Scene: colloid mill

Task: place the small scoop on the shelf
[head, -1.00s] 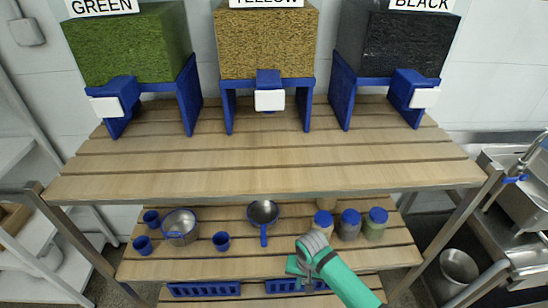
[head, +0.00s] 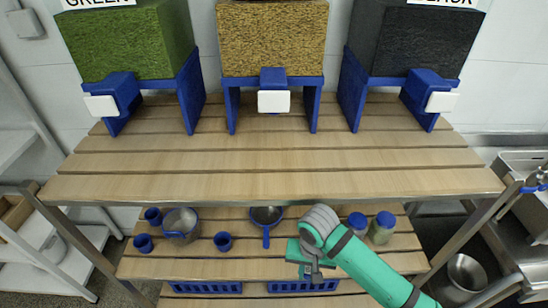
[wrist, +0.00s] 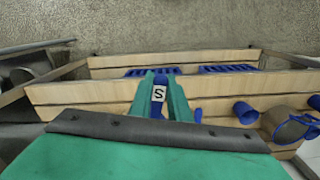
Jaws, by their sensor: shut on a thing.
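My gripper (head: 311,268) is in front of the lower wooden shelf (head: 200,264), right of the blue-handled pan (head: 266,217). In the wrist view my gripper (wrist: 160,88) is shut on a blue piece with a white "S" label, apparently the small scoop (wrist: 159,80). Most of the scoop is hidden between the fingers, and I cannot make it out in the head view. The lower shelf also shows in the wrist view (wrist: 105,93), beyond the fingers. I cannot tell whether the scoop touches it.
Blue cups (head: 143,243) and a metal pot (head: 181,222) stand on the shelf's left. Blue-lidded jars (head: 382,228) stand at its right, partly behind my arm. Blue baskets (head: 205,287) sit below. The upper tabletop (head: 270,185) overhangs the shelf; green, yellow and black dispensers stand on it.

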